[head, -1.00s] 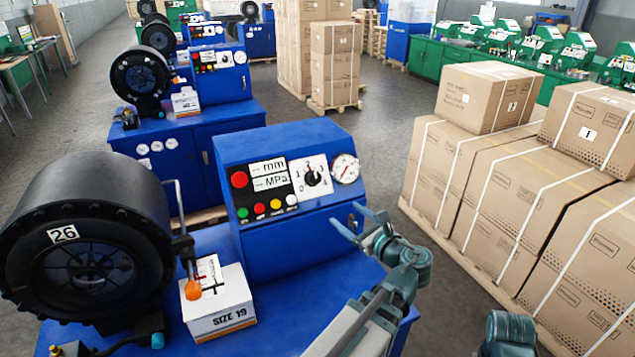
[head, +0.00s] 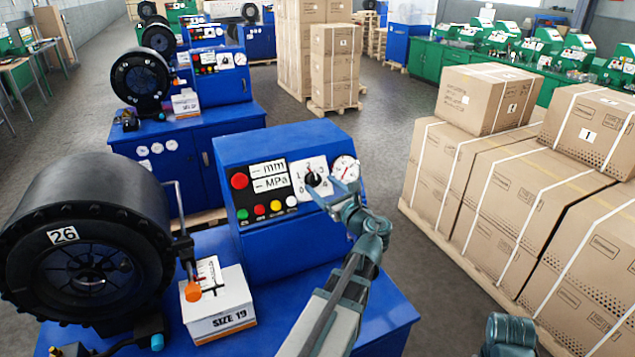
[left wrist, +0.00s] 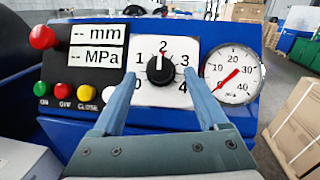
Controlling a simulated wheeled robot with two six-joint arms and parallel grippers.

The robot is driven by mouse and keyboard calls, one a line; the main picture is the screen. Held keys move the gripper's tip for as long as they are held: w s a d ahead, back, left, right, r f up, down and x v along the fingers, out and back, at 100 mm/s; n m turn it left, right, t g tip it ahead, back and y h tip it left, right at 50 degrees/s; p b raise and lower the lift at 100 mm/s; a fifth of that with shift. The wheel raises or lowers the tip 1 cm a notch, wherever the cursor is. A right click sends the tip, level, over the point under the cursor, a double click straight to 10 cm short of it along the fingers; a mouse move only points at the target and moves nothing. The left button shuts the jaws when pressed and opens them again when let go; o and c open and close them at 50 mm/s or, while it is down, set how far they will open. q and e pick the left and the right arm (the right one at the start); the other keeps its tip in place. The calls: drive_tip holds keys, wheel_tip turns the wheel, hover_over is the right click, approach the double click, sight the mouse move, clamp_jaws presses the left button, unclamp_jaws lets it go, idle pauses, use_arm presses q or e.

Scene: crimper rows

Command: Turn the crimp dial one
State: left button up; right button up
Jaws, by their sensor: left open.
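The crimp dial (head: 314,178) is a black round knob on a white plate on the sloped front of the blue control box (head: 240,158). In the left wrist view the dial (left wrist: 160,68) has numbers 0 to 4 around it, and its light mark points up at about 2. My left gripper (head: 333,184) is open in front of the dial plate. In the left wrist view its two fingers (left wrist: 160,80) stand either side of the knob, with gaps, and do not grip it. My right gripper is out of view.
A pressure gauge (left wrist: 232,74) sits right of the dial. A red button (left wrist: 42,37), displays and small coloured buttons lie left. A black crimper head (head: 85,235) and a SIZE 19 box (head: 222,315) stand left. Strapped cartons (head: 480,190) stand right.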

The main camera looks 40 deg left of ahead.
sight(318, 182)
use_arm(q)
drive_tip(key=shift+x, duration=1.6)
clamp_jaws()
